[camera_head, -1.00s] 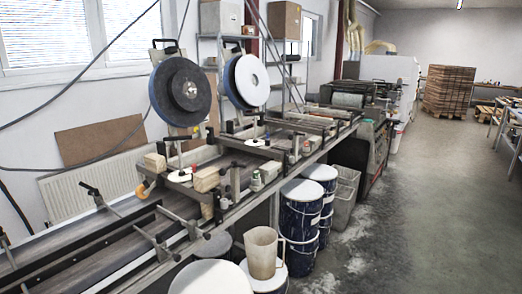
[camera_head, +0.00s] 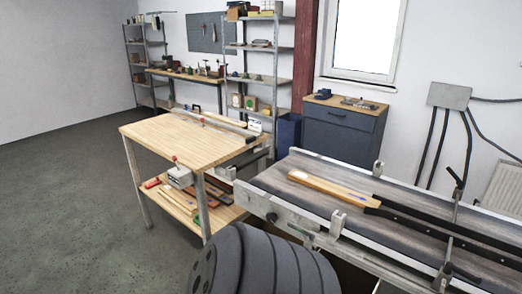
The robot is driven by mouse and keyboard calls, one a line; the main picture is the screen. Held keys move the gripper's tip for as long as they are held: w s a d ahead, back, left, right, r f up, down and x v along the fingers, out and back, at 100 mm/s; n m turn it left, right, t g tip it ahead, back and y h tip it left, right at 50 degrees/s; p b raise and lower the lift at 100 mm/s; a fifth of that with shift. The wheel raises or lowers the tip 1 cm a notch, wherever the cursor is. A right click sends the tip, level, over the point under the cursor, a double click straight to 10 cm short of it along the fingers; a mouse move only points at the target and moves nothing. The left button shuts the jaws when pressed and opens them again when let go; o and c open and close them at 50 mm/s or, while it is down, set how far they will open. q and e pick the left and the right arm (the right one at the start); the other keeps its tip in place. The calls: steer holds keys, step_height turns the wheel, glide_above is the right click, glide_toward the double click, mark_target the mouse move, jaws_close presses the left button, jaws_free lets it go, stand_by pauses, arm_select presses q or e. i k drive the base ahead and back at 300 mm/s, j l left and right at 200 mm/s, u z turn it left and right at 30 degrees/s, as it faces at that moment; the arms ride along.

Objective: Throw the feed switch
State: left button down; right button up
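No part is clearly marked as the feed switch. A small grey box with a red-knobbed lever (camera_head: 180,177) is fixed at the front edge of the wooden table; I cannot tell whether it is the feed switch. The conveyor (camera_head: 275,182) runs in from the right and ends near the middle. A round dark fitting with a short rod (camera_head: 272,217) is on its metal end plate. A long pale wooden board (camera_head: 325,187) lies on the belt. Neither of my grippers shows.
The wooden table (camera_head: 180,140) stands left of the conveyor end. A dark ribbed round object (camera_head: 265,265) fills the bottom centre. A grey cabinet (camera_head: 338,132) stands by the wall, with shelving (camera_head: 272,65) to its left. The floor at left is free.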

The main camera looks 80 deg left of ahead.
mark_target(174, 158)
steer(key=u, duration=3.4)
steer(key=i+z, duration=0.1)
steer(key=z, duration=0.55)
steer(key=i+j+z, duration=0.25)
steer(key=j, duration=0.15)
steer(key=i+j+z, duration=0.1)
steer(key=j+z, duration=0.2)
steer(key=j, duration=0.15)
steer(key=i+j+z, duration=0.1)
steer(key=j+z, duration=0.15)
steer(key=j, duration=0.2)
steer(key=j+z, duration=0.3)
steer(key=j, duration=0.2)
steer(key=i+j, duration=0.1)
steer(key=j, duration=0.9)
steer(key=i+j+z, duration=0.1)
steer(key=j, duration=1.85)
steer(key=k, duration=0.15)
steer(key=j+z, duration=0.05)
steer(key=j, duration=0.05)
